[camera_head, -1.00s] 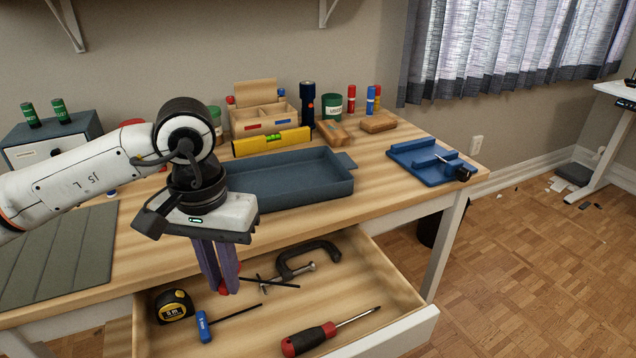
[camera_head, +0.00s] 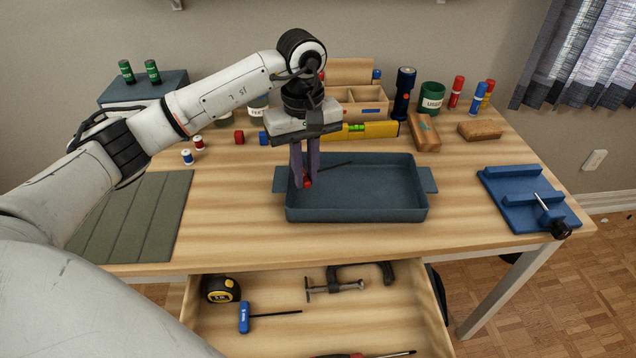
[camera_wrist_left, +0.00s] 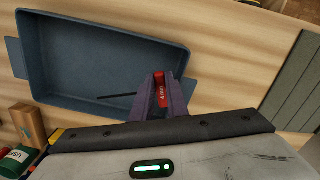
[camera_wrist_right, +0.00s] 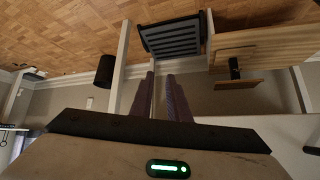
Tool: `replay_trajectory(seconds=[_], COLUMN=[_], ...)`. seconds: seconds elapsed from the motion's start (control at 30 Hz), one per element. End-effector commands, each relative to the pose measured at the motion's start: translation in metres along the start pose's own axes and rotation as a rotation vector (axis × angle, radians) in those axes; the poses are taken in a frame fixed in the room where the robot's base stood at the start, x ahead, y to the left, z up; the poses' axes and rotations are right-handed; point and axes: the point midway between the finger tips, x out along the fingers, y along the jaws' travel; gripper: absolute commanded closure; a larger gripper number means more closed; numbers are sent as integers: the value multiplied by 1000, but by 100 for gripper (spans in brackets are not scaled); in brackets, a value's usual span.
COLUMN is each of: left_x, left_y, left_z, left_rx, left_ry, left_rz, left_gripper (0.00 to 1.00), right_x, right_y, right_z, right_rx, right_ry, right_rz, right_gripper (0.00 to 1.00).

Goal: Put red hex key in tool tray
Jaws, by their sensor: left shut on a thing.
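The red hex key (camera_head: 308,183) has a red handle and a thin dark shaft pointing right. My left gripper (camera_head: 306,180) is shut on its handle, with the fingers pointing down over the left part of the tool tray (camera_head: 380,190). The tray is dark blue-grey and shallow, with a tab at each end. In the left wrist view the red handle (camera_wrist_left: 159,88) sits between the fingers, and the shaft lies across the tray's area (camera_wrist_left: 100,60). I cannot tell whether the key touches the tray floor. My right gripper (camera_wrist_right: 160,95) is open and empty, away from the desk top.
The open drawer (camera_head: 290,335) holds a tape measure (camera_head: 221,290), a blue hex key (camera_head: 245,316), a clamp (camera_head: 360,275) and a screwdriver. A yellow level (camera_head: 370,131) and wooden organizer stand behind the tray. A blue vise-like fixture (camera_head: 525,200) is at right, a grey mat (camera_head: 135,215) at left.

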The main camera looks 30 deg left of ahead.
Motion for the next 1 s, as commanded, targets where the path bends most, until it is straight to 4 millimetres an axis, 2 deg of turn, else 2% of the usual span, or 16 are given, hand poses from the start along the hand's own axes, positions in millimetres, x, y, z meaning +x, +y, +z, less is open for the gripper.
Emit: replay_trajectory(seconds=[0.23, 0.4, 0.8, 0.83, 0.9, 0.93, 1.0], left_x=[22, 46, 54, 53, 52, 52, 52], left_y=[0, 0, 0, 0, 0, 0, 0], left_z=[0, 0, 0, 0, 0, 0, 0], left_rx=[2, 2, 3, 3, 3, 3, 3], left_ry=[-1, -1, 2, 2, 1, 1, 1], left_rz=[-1, -1, 2, 2, 2, 2, 2], left_gripper=[100, 100, 100, 85, 73, 68, 68], right_x=[-1, -1, 2, 2, 1, 1, 1], right_y=[-1, -1, 0, 0, -1, -1, -1], right_z=[2, -2, -4, -5, -5, -5, -5], right_rx=[2, 2, 1, 1, 1, 1, 0], right_ry=[-4, 2, 12, 12, 11, 11, 11], right_rz=[-1, -2, -2, -2, -2, -2, -2], right_gripper=[85, 85, 85, 85, 85, 85, 85])
